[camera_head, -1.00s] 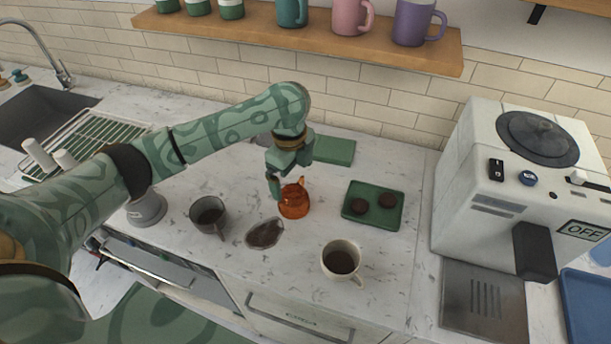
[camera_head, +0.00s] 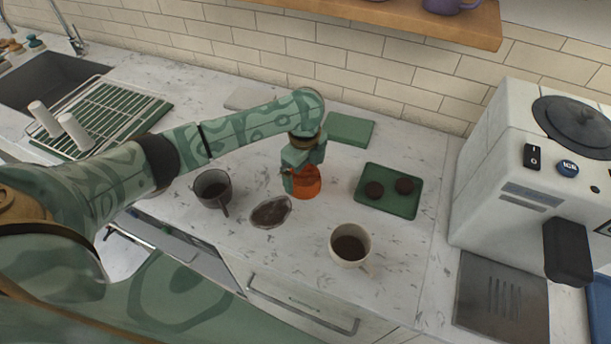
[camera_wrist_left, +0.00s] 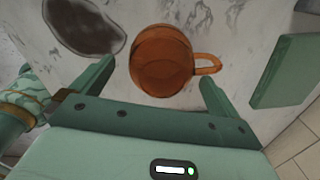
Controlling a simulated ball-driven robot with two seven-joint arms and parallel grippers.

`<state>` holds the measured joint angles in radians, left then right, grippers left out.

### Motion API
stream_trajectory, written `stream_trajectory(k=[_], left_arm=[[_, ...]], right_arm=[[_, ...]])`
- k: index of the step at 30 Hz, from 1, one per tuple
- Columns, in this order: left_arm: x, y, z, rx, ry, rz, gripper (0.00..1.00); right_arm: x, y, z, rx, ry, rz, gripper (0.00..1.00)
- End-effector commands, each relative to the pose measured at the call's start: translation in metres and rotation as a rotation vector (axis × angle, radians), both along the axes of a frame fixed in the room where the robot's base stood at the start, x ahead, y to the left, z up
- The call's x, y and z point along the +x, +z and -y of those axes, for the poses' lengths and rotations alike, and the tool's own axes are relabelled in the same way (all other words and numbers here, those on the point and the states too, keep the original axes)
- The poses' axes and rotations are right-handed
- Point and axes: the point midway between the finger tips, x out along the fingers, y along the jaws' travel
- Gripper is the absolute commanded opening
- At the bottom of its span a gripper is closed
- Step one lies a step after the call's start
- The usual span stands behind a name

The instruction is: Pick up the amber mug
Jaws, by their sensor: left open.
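The amber mug (camera_head: 309,184) is orange and see-through and stands on the marble counter, partly hidden behind my left gripper in the head view. My left gripper (camera_head: 296,184) points down at the mug. In the left wrist view the mug (camera_wrist_left: 163,62) lies ahead, between the lines of the two open fingers (camera_wrist_left: 155,82), with its handle toward the right finger. The fingers look apart from the mug. My right gripper is not in view.
A cream mug with dark liquid (camera_head: 350,246) is in front. A green tray (camera_head: 388,204) with two dark cookies is right; a green block (camera_head: 349,128) is behind.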

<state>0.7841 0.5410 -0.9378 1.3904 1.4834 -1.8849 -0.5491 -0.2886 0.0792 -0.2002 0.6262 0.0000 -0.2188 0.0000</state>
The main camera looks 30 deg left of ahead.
Motion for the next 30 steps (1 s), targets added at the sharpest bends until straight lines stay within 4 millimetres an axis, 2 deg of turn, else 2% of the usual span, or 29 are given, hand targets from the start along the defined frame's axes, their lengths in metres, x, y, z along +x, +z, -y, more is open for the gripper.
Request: stream_trajectory(k=[1,3,6,13,18,20,21,30], left_arm=[[-0.001,-0.014,0.0,0.0,0.002,-0.004,1.0],[-0.001,-0.027,0.001,0.0,0.0,-0.004,1.0],[0.0,-0.04,0.001,-0.002,0.0,-0.002,1.0],[0.0,-0.04,0.0,0.0,-0.001,0.0,1.0],[0.0,-0.039,0.0,0.0,0.0,0.0,0.53],[0.0,-0.039,0.0,0.0,0.0,0.0,0.52],[0.0,-0.039,0.0,0.0,0.0,0.001,0.48],[0.0,-0.033,0.0,-0.001,0.0,0.001,0.48]], right_arm=[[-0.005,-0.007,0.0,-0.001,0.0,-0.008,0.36],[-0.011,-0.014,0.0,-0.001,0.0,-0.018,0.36],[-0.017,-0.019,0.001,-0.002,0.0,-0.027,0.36],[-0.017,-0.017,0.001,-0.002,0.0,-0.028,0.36],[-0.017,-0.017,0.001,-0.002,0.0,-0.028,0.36],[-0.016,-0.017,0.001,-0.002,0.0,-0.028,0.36],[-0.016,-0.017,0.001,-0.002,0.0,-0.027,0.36],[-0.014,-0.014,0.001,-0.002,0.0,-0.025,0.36]])
